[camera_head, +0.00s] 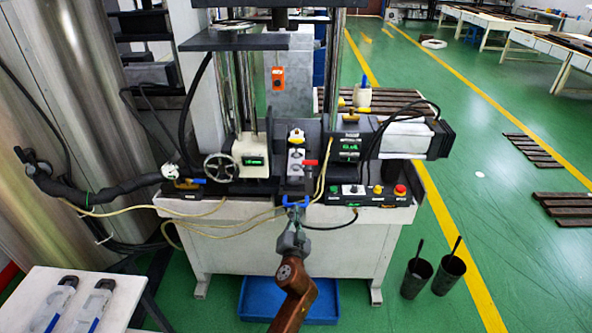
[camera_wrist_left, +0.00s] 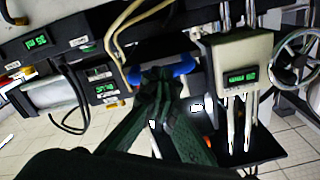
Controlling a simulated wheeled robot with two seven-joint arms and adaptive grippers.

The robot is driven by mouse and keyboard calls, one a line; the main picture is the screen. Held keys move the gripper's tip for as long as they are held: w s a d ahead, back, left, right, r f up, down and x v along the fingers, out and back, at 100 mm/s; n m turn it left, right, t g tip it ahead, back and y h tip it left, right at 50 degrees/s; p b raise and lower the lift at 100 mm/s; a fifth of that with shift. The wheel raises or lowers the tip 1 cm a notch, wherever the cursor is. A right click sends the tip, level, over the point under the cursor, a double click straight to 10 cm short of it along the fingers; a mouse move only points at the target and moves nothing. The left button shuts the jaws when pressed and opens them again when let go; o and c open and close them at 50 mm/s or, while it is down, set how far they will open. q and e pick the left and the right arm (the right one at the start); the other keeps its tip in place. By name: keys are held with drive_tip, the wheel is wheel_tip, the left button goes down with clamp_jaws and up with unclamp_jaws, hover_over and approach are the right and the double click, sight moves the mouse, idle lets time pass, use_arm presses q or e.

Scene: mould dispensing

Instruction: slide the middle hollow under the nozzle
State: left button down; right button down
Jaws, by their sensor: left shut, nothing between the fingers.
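A narrow pale plate (camera_head: 295,160) with dark round marks, apparently the mould with its hollows, lies lengthwise in the middle of the machine. A white and yellow part (camera_head: 297,136), perhaps the nozzle, is at its far end; which hollow is under it I cannot tell. A blue handle (camera_head: 295,202) is at the near end of the slide. My left gripper (camera_head: 295,212) is shut, with its fingertips at the handle. In the left wrist view the shut fingers (camera_wrist_left: 160,76) overlap the blue handle (camera_wrist_left: 182,69); contact is unclear. My right gripper is out of view.
Yellow hoses (camera_head: 322,178) hang close right of the handle. A handwheel (camera_head: 219,167) stands left, and a button panel with a red knob (camera_head: 399,190) stands right. A blue bin (camera_head: 262,300) is under the white bench (camera_head: 225,215).

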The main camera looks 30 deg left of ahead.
use_arm(q)
drive_tip(key=shift+x, duration=0.75)
idle(0.7)
drive_tip(key=v, duration=0.7)
idle(0.4)
